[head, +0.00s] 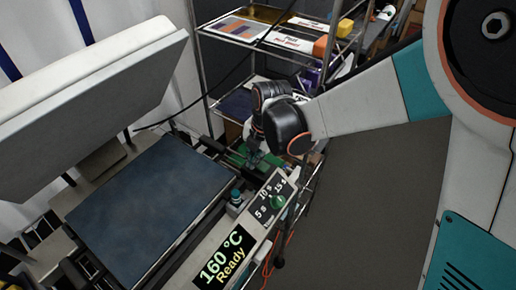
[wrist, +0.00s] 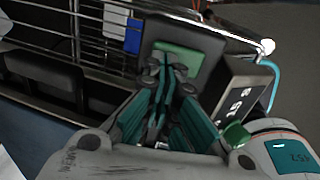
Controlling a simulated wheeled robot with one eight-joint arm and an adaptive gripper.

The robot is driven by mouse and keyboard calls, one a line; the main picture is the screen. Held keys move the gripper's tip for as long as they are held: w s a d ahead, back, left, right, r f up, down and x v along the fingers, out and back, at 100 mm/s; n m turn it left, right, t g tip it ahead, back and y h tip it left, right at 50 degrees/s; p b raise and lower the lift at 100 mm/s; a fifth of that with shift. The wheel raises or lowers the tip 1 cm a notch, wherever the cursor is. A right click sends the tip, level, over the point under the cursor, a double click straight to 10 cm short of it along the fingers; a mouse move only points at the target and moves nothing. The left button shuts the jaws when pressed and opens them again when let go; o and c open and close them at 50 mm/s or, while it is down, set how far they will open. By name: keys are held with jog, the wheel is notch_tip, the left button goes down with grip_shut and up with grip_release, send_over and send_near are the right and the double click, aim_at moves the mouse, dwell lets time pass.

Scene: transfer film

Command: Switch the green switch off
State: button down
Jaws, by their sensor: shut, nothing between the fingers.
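The green switch (wrist: 180,56) is a flat green rectangle on a dark housing, straight ahead of my fingers in the wrist view. In the head view, the green piece (head: 238,158) shows behind and beside my gripper, partly hidden by it. My gripper (head: 255,152) is shut and empty, pointing down at the switch. Which way the switch is set cannot be made out.
A control panel with a green dial (head: 278,202) and a display (head: 224,257) reading "160 °C Ready" is close by. A teal button (head: 237,197) sits beside it. The heat press has a raised upper plate (head: 95,95) and a dark bed (head: 150,205). A wire shelf (head: 210,100) stands behind.

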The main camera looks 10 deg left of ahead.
dwell(0.3)
jog(key=shift+w+a+f+g+h+b, duration=0.2)
jog(key=shift+a+f+g+h+b, duration=0.1)
jog(key=shift+a+f+h, duration=0.25)
jog(key=shift+f, duration=0.1)
jog(key=shift+s+d, duration=0.1)
jog(key=shift+d, duration=0.05)
jog(key=shift+s+d, duration=0.25)
jog(key=shift+d, duration=0.25)
jog(key=w+a+r+p, duration=0.1)
jog(key=a+r+p, duration=0.2)
jog(key=r, duration=1.1)
jog(key=shift+w+p, duration=0.3)
jog(key=shift+p, duration=0.95)
jog(key=shift+a, duration=0.1)
